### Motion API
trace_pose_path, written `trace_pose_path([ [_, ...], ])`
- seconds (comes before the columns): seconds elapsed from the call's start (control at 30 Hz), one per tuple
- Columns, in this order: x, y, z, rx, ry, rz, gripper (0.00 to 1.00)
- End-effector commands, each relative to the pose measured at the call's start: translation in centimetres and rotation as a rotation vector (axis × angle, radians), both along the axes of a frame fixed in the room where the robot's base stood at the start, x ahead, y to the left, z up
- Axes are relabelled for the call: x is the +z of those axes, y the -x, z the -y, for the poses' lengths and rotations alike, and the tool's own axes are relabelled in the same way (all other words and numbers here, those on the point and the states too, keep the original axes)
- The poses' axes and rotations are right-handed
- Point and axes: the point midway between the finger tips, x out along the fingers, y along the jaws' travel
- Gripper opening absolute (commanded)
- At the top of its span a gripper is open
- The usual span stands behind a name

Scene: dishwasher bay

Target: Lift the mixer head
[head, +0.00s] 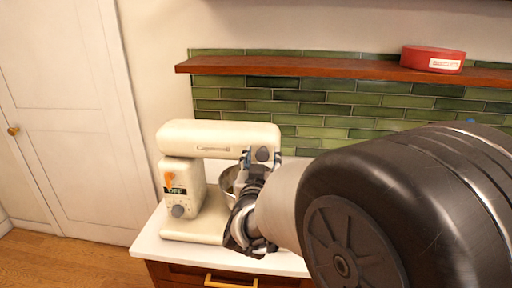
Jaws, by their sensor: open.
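The cream stand mixer (186,196) stands on the white counter. Its mixer head (218,139) lies level across the top, pointing right, and looks lowered. A metal bowl (227,186) shows partly under the head. My gripper (247,163) is open at the right end of the head, in front of its knob. The fingertips overlap the head's front end in this view; I cannot tell whether they touch it. My wrist hides part of the bowl and the base's right end.
A wooden shelf (301,68) with a red round tin (432,59) runs along the green tiled wall above the mixer. The white counter (150,243) ends just left of the mixer. A drawer with a brass handle (230,283) is below. My arm hides the right side.

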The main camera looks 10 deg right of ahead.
Motion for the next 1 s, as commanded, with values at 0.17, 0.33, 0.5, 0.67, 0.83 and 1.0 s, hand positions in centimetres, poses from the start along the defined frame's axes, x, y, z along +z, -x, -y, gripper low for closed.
trace_pose_path([
  [0.17, -0.02, 0.17, -0.13, 0.000, 0.000, -0.001, 0.51],
  [0.33, -0.03, 0.17, -0.12, -0.001, 0.000, -0.001, 0.51],
  [0.5, -0.03, 0.17, -0.11, -0.001, 0.000, -0.001, 0.43],
  [0.67, -0.03, 0.16, -0.10, -0.001, 0.000, 0.000, 0.33],
  [0.83, -0.03, 0.16, -0.10, -0.001, 0.000, -0.001, 0.21],
  [1.0, -0.03, 0.15, -0.10, -0.001, 0.000, -0.001, 0.10],
])
